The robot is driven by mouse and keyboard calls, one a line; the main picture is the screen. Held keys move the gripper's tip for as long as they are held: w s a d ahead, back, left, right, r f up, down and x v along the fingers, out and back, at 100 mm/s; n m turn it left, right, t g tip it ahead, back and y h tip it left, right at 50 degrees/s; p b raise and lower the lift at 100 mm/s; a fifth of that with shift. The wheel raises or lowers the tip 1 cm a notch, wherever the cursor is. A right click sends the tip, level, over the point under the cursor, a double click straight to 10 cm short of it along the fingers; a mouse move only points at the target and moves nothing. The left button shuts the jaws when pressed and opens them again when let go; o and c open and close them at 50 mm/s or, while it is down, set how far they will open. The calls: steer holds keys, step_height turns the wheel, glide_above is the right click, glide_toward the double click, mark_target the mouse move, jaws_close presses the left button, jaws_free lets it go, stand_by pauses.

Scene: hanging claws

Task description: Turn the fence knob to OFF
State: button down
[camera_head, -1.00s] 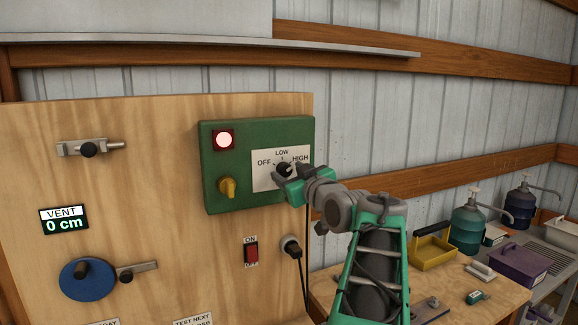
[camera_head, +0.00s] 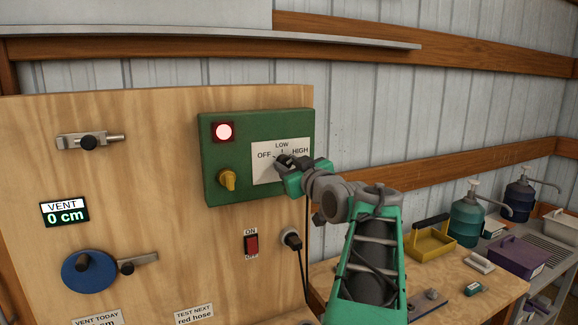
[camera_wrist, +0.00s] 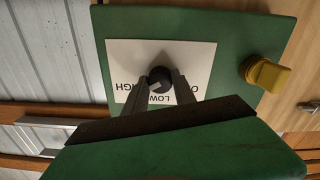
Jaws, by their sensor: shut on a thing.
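The fence knob (camera_wrist: 160,78) is small and dark, on a white label (camera_wrist: 120,57) marked OFF, LOW and HIGH. The label (camera_head: 265,174) is on a green control box (camera_head: 240,190) on the wooden panel. My gripper (camera_wrist: 160,84) is shut on the knob, with one finger on each side. My gripper (camera_head: 286,162) covers most of the knob in the head view. The label is upside down in the wrist view, with HIGH left and OFF right. I cannot clearly tell where the knob points. A round lamp (camera_head: 224,132) on the box glows red-white.
A yellow knob (camera_head: 228,181) sits low on the box. Below are a red ON/OFF switch (camera_head: 251,244) and a plug with a cord (camera_head: 291,238). The vent display (camera_head: 65,212) reads 0 cm. A bench with bottles and bins stands at right.

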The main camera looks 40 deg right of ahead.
steer(key=shift+f+b, duration=0.15)
steer(key=shift+b, duration=0.55)
steer(key=shift+f+n+b, duration=0.2)
steer(key=shift+n+b, duration=0.5)
steer(key=shift+b, duration=0.5)
steer(key=n+b, duration=0.6)
steer(key=b, duration=0.3)
steer(key=n+b, duration=0.3)
steer(key=shift+r+n+b, duration=0.15)
steer(key=shift+n+b, duration=0.15)
steer(key=n+b, duration=0.3)
steer(key=n, duration=0.3)
steer(key=shift+r+b, duration=0.15)
steer(key=shift+b, duration=0.2)
steer(key=n+b, duration=0.2)
steer(key=n, duration=0.4)
steer(key=shift+r+n, duration=0.1)
steer(key=shift+n, duration=0.3)
